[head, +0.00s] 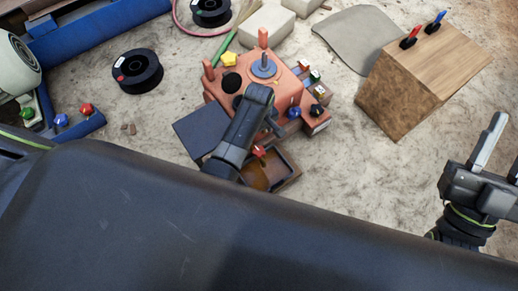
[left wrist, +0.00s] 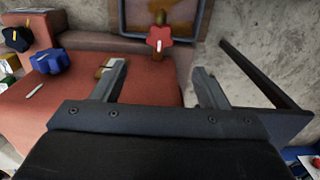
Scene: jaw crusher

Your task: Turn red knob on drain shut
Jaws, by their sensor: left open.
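The red star-shaped knob (head: 259,151) sits by the drain tray (head: 283,162) at the front of the orange-red crusher (head: 284,88). In the left wrist view the knob (left wrist: 159,38) has a white mark and lies ahead of my left gripper (left wrist: 160,70), roughly between the lines of its two fingers. The fingers are open, empty and apart from the knob. In the head view my left arm reaches over the crusher and its fingers are mostly hidden. My right gripper (head: 502,145) is at the right edge, partly cut off, open and empty, away from the crusher.
A blue knob (left wrist: 49,61) and a black knob (left wrist: 17,38) are on the crusher left of my left gripper. A dark plate (head: 200,130) juts from the crusher's left side. A wooden block (head: 410,90) with switches stands right; a black spool (head: 137,71) lies left.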

